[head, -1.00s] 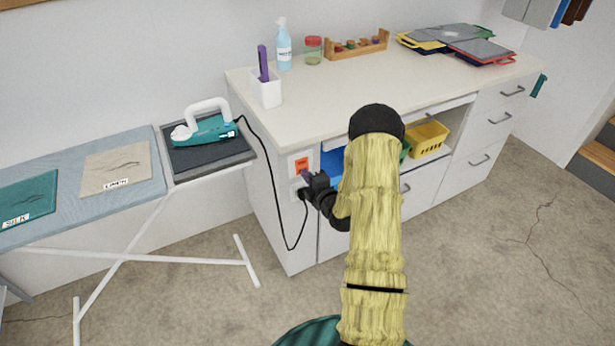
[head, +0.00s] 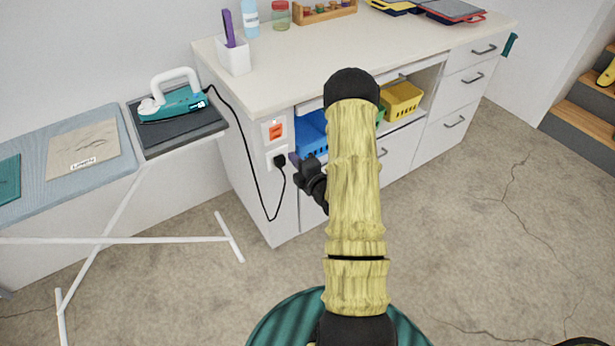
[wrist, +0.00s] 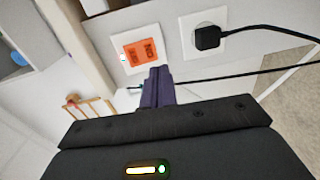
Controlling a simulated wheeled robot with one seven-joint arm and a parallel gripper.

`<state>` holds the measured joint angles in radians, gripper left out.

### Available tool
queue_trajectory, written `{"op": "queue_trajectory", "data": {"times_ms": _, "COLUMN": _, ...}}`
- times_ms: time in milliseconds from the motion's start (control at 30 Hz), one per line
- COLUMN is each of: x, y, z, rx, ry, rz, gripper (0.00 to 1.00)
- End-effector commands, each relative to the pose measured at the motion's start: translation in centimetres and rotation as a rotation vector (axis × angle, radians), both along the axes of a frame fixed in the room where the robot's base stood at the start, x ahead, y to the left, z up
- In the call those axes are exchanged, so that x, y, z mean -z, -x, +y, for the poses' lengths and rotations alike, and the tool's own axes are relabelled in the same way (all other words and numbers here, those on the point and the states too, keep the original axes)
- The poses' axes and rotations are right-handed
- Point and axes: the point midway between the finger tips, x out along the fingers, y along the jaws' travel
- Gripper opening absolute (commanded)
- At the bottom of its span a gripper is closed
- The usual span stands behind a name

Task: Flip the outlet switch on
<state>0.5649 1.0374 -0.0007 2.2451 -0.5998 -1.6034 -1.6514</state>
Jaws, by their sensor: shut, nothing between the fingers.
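The outlet switch (head: 275,131) is an orange-red rocker on a white plate on the side of the white cabinet. It shows large in the wrist view (wrist: 144,53), with a small lit spot at its plate's edge; I cannot read its position for certain. Below it in the head view, a black plug (head: 280,160) sits in a white socket, also seen in the wrist view (wrist: 208,38). My gripper (head: 294,159) is shut and empty, its purple fingertips just right of the plug and below the switch. In the wrist view the fingers (wrist: 158,72) appear close to the switch's edge.
A black cord runs from the plug to the teal iron (head: 178,103) on its rest (head: 148,145). The ironing board (head: 60,170) stands at left. Blue (head: 312,130) and yellow (head: 401,100) baskets sit in the open shelf. The floor at right is clear.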

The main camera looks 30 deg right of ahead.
Motion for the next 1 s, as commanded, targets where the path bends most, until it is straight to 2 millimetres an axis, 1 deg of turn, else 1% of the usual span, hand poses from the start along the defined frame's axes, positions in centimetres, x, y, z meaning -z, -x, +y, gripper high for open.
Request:
{"op": "queue_trajectory", "data": {"times_ms": 33, "x": 0.3, "y": 1.1, "z": -0.1, "rx": 0.002, "ry": -0.003, "rz": 0.004, "gripper": 0.0}}
{"op": "queue_trajectory", "data": {"times_ms": 200, "x": 0.6, "y": 4.3, "z": -0.3, "rx": 0.005, "ry": -0.001, "rz": 0.003, "gripper": 0.0}}
{"op": "queue_trajectory", "data": {"times_ms": 300, "x": 0.8, "y": 5.6, "z": -0.5, "rx": 0.006, "ry": -0.001, "rz": 0.003, "gripper": 0.0}}
{"op": "queue_trajectory", "data": {"times_ms": 367, "x": 0.8, "y": 6.1, "z": -0.5, "rx": 0.006, "ry": -0.001, "rz": 0.001, "gripper": 0.0}}
{"op": "queue_trajectory", "data": {"times_ms": 533, "x": 0.7, "y": 6.5, "z": -0.5, "rx": 0.007, "ry": 0.0, "rz": -0.001, "gripper": 0.0}}
{"op": "queue_trajectory", "data": {"times_ms": 1000, "x": 0.7, "y": 6.1, "z": 0.0, "rx": -0.005, "ry": -0.005, "rz": 0.005, "gripper": 0.0}}
